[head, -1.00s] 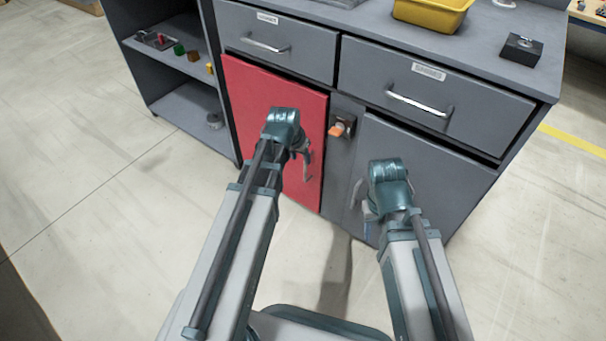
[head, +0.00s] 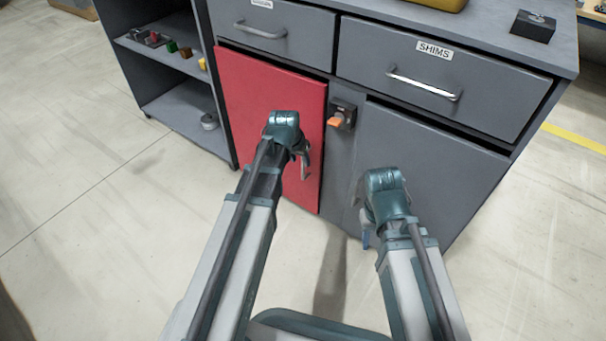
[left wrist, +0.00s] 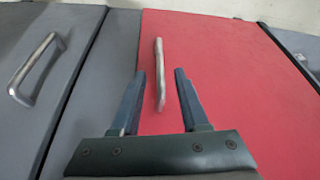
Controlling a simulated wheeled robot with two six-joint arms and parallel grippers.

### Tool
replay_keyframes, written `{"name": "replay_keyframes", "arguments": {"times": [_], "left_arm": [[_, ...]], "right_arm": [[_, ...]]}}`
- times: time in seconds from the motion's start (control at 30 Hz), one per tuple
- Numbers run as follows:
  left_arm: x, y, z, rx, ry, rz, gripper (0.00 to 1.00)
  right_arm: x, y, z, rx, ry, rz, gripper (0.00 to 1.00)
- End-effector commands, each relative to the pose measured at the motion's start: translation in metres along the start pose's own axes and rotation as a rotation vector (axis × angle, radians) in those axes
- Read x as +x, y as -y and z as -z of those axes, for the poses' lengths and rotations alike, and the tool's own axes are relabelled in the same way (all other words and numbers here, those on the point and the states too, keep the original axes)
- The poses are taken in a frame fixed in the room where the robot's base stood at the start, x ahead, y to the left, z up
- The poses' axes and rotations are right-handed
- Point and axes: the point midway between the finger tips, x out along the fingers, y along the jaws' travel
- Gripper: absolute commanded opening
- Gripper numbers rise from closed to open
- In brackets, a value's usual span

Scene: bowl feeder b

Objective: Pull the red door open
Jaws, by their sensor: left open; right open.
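The red door (head: 262,95) is the left door of the grey cabinet and looks shut. Its metal handle (left wrist: 159,72) shows whole in the left wrist view, in line with the gap between my left fingers. In the head view the handle (head: 306,164) is partly hidden by my left gripper (head: 303,158). My left gripper also shows in the left wrist view (left wrist: 160,98); it is open, its fingers on either side of the handle's near end. I cannot tell whether they touch it. My right gripper (head: 362,215) is in front of the grey door and mostly hidden by its own wrist.
A grey door (head: 430,150) is on the right, with a switch with an orange knob (head: 336,120) between the doors. Drawers (head: 440,75) run above. An open shelf (head: 180,105) with small items stands at left. The floor (head: 90,220) is clear.

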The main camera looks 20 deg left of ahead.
Motion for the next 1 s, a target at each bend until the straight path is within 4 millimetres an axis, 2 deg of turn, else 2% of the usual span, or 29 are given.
{"name": "replay_keyframes", "arguments": {"times": [0.03,0.4,0.8,1.0], "left_arm": [[0.016,0.000,-0.002,0.000,0.000,0.000,0.45],[0.065,0.000,-0.001,0.001,0.000,0.000,0.45],[0.070,0.000,0.000,0.001,0.000,0.000,0.45],[0.070,0.000,0.000,0.001,0.000,0.000,0.09]], "right_arm": [[0.015,0.002,0.001,0.002,0.000,0.000,0.45],[0.060,0.006,0.004,0.008,-0.002,0.000,0.45],[0.064,0.006,0.004,0.007,-0.003,0.000,0.45],[0.064,0.006,0.004,0.007,-0.003,0.000,0.45]]}}
